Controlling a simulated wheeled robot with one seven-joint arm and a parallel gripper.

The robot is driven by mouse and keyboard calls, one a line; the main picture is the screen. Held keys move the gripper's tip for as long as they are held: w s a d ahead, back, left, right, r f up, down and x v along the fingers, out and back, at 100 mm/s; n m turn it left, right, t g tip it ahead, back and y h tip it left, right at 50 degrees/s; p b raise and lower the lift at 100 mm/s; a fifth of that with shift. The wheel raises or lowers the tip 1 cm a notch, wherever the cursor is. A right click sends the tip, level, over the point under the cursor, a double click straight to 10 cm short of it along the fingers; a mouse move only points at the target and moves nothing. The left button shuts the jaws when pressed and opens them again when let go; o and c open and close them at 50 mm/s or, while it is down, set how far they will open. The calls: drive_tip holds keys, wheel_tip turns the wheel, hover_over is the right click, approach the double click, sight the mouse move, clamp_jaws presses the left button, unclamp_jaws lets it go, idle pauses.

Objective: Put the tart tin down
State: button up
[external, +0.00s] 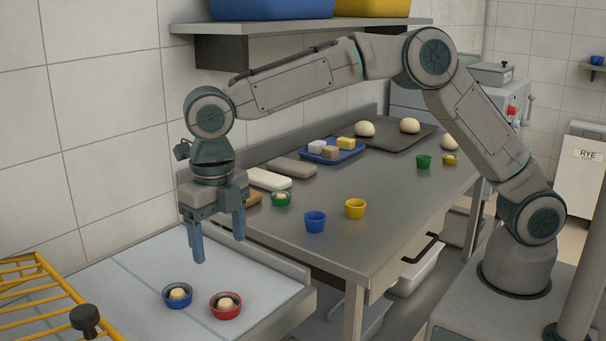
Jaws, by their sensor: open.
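A blue tart tin (168,301) and a red tart tin (225,314), each with a pale filling, stand upright side by side on the white surface (120,280) at the lower left. The task does not say which tin is meant. My gripper (218,249) is open, fingers pointing down, with nothing between them. Its fingertips are above the two tins in the picture and apart from both. A green tin (281,203) with a pale filling stands on the steel bench to the right of my gripper.
The steel bench (400,210) also holds a blue cup (315,223), a yellow cup (355,210), and a blue tray (318,156) of blocks. Dough balls sit on a dark tray (385,143). A yellow rack (40,290) stands at the lower left. A shelf (290,27) hangs above.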

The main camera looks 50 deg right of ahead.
drive_tip(key=shift+d, duration=0.1)
drive_tip(key=d+r+m+t, duration=0.1)
drive_tip(key=d+r+m, duration=0.3)
drive_tip(key=d+m, duration=0.6)
drive_tip(key=d+r+m+t, duration=0.1)
drive_tip(key=d+r+m, duration=0.35)
drive_tip(key=d, duration=0.95)
drive_tip(key=s+d+f+m, duration=0.2)
drive_tip(key=s+d+m, duration=0.6)
drive_tip(key=d+m, duration=0.2)
drive_tip(key=s+d+f+m+t, duration=0.1)
drive_tip(key=s+d+f+m, duration=0.2)
drive_tip(key=s+d+m, duration=0.6)
drive_tip(key=shift+d+m, duration=0.65)
drive_tip(key=shift+m, duration=0.6)
drive_tip(key=shift+o, duration=0.4)
